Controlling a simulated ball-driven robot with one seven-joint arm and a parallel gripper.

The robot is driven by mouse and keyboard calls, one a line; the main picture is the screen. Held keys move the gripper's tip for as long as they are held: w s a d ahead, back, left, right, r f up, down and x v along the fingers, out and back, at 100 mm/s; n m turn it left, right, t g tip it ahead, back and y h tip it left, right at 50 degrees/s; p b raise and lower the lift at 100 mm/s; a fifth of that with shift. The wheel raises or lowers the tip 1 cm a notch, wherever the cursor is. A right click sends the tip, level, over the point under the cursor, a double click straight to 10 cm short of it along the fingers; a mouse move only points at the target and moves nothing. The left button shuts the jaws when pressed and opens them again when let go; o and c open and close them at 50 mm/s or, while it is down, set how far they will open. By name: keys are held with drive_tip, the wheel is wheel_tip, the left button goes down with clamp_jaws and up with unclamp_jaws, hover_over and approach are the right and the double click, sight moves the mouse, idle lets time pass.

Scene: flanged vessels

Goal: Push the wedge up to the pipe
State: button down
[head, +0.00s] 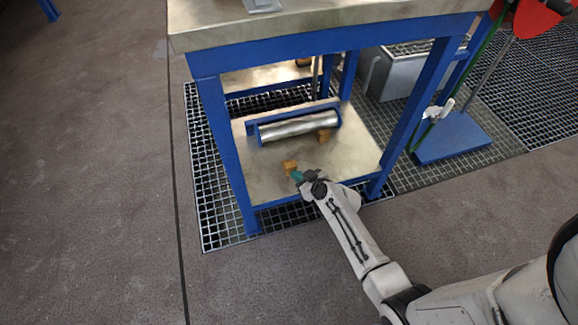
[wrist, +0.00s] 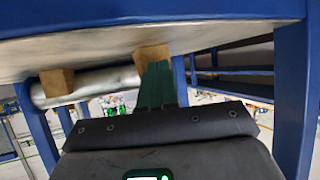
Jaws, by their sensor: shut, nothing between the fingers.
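The silver pipe (head: 297,128) lies on the lower shelf of a blue-framed table, against a blue bracket. A small tan wedge (head: 290,167) sits on the shelf on the near side of the pipe, with bare shelf between them. A second tan wedge (head: 324,135) is at the pipe's near side toward its right end. My gripper (head: 298,176) is shut and empty, its green fingertips close beside the nearer wedge. The wrist view is upside down. There the fingers (wrist: 157,84) overlap the nearer wedge (wrist: 152,54); whether they touch it I cannot tell.
The shelf (head: 345,168) is bare around the nearer wedge. The blue table legs (head: 226,155) and the tabletop (head: 320,25) enclose the space around my arm. A grey metal box (head: 395,75) and a blue-based stand (head: 450,138) are to the right. Open floor lies left.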

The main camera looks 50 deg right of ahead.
sight(295, 168)
drive_tip(key=shift+w+d+b, duration=0.9)
drive_tip(key=shift+w+d, duration=0.1)
drive_tip(key=shift+w, duration=0.45)
drive_tip(key=shift+w+d+b, duration=0.95)
drive_tip(key=shift+w, duration=0.5)
drive_tip(key=shift+w+d+b, duration=0.9)
drive_tip(key=shift+w+d, duration=0.1)
drive_tip(key=shift+w, duration=0.45)
idle(0.3)
idle(0.4)
drive_tip(key=shift+s+a+p, duration=0.4)
drive_tip(key=shift+s+a, duration=0.25)
drive_tip(key=shift+s, duration=0.35)
drive_tip(key=shift+s+a+p, duration=0.4)
drive_tip(key=shift+s+a, duration=0.25)
drive_tip(key=shift+s, duration=0.3)
drive_tip(key=shift+s+a+p, duration=0.4)
drive_tip(key=shift+s+a, duration=0.25)
drive_tip(key=shift+s, duration=0.35)
drive_tip(key=p+v, duration=0.4)
drive_tip(key=v, duration=0.6)
drive_tip(key=shift+s+r, duration=0.2)
drive_tip(key=shift+s, duration=0.15)
drive_tip(key=shift+a, duration=0.1)
